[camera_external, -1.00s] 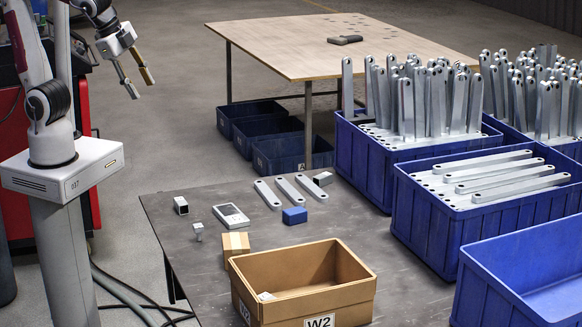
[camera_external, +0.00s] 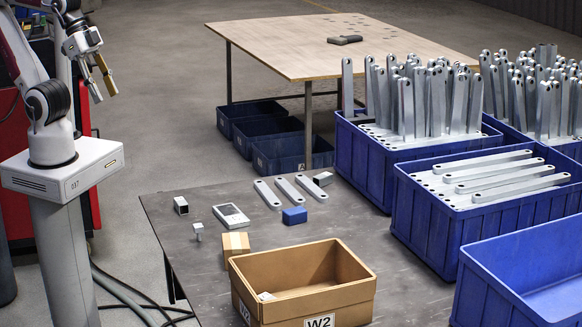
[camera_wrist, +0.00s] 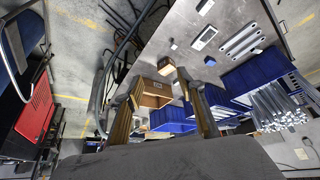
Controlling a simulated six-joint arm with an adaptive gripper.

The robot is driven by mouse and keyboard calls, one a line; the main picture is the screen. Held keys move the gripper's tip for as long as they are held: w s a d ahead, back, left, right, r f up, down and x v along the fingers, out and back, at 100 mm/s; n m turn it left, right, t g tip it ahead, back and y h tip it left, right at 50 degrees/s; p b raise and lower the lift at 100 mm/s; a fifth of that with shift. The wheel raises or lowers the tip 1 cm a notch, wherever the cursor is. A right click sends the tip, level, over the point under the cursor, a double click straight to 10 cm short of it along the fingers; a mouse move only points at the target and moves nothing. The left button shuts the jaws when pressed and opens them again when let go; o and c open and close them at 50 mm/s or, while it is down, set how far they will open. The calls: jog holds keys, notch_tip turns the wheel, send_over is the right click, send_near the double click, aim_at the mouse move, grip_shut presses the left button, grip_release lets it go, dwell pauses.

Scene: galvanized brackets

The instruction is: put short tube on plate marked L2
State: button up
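A short, square, galvanized tube piece (camera_external: 181,205) with a dark open end sits at the left of the dark table. A similar silver piece (camera_external: 323,178) with a dark end lies at the back, by the flat brackets; I cannot tell which is the task's short tube. I cannot make out a plate marked L2 in either view. My gripper (camera_external: 104,92) is up in the air at the upper left, away from the table, its fingers apart and empty. In the wrist view both fingers (camera_wrist: 160,80) are spread with nothing between them.
On the dark table (camera_external: 195,275) are a white-faced device (camera_external: 231,215), a small bolt-like part (camera_external: 198,231), a tan box (camera_external: 235,244), a blue block (camera_external: 294,215) and three flat brackets (camera_external: 289,188). A tan bin marked W2 (camera_external: 255,299) stands in front. Blue crates (camera_external: 420,235) line the right.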

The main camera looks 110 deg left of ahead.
dwell(0.4)
jog(key=m+g+y, duration=0.2)
jog(key=m+y, duration=1.1)
jog(key=m, duration=0.6)
send_over(320, 175)
jog(key=s+d, duration=0.3)
jog(key=d, duration=0.4)
notch_tip(320, 175, down, 27)
jog(key=f+m, duration=0.1)
jog(key=f, duration=0.2)
jog(key=a+f+m+t, duration=0.1)
jog(key=f, duration=0.2)
jog(key=f+m, duration=0.1)
jog(key=f, duration=0.2)
jog(key=shift+w+a+m+t, duration=0.25)
jog(key=shift+w+m+t, duration=0.05)
jog(key=shift+w+t, duration=0.1)
jog(key=shift+a, duration=0.1)
jog(key=shift+x, duration=1.15)
